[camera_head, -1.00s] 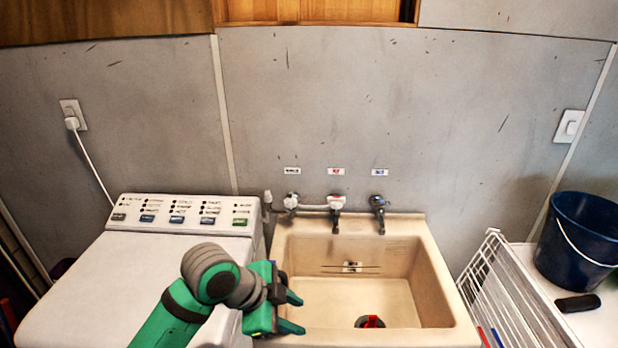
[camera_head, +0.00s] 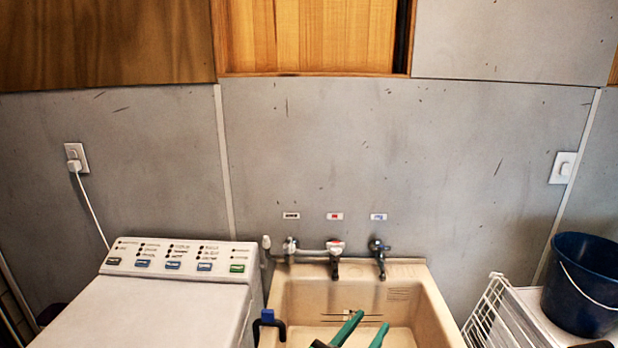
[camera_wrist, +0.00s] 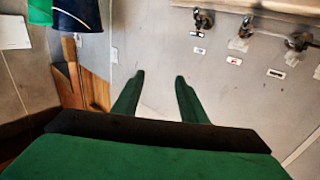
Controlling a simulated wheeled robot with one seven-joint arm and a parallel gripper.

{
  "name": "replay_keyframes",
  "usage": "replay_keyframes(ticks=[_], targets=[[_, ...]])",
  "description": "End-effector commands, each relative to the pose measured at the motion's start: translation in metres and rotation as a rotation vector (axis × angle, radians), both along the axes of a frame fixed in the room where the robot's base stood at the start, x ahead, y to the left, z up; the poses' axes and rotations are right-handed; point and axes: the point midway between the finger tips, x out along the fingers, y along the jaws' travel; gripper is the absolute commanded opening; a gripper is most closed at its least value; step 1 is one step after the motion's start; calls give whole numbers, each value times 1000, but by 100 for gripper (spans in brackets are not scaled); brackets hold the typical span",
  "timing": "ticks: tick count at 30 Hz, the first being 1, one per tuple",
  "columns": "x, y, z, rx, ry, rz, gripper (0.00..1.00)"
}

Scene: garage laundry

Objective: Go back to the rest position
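My gripper (camera_head: 362,330) shows at the bottom edge of the head view, in front of the beige sink (camera_head: 440,320). Only its green fingers and a bit of dark body are in that view. In the wrist view my gripper (camera_wrist: 159,95) has its two green fingers apart with nothing between them. The grey wall and the taps (camera_wrist: 204,19) lie beyond the fingers. Most of my arm is out of the head view.
A white washing machine (camera_head: 160,310) stands left of the sink. Taps (camera_head: 336,258) are on the wall above the sink. A white wire rack (camera_head: 492,315) and a blue bucket (camera_head: 583,290) are at the right. A blue-and-black object (camera_head: 268,322) shows at the sink's left edge.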

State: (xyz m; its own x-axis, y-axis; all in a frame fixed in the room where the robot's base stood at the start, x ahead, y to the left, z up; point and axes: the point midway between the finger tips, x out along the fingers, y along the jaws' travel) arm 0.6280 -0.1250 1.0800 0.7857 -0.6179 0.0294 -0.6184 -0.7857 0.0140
Motion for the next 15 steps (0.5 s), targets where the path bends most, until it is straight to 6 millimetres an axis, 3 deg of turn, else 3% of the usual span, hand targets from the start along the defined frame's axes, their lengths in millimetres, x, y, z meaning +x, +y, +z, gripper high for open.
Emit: replay_keyframes(ticks=[8, 15], targets=[[-23, 8, -47, -210, 75, 190, 39], [-62, 23, -101, -311, 149, 356, 39]])
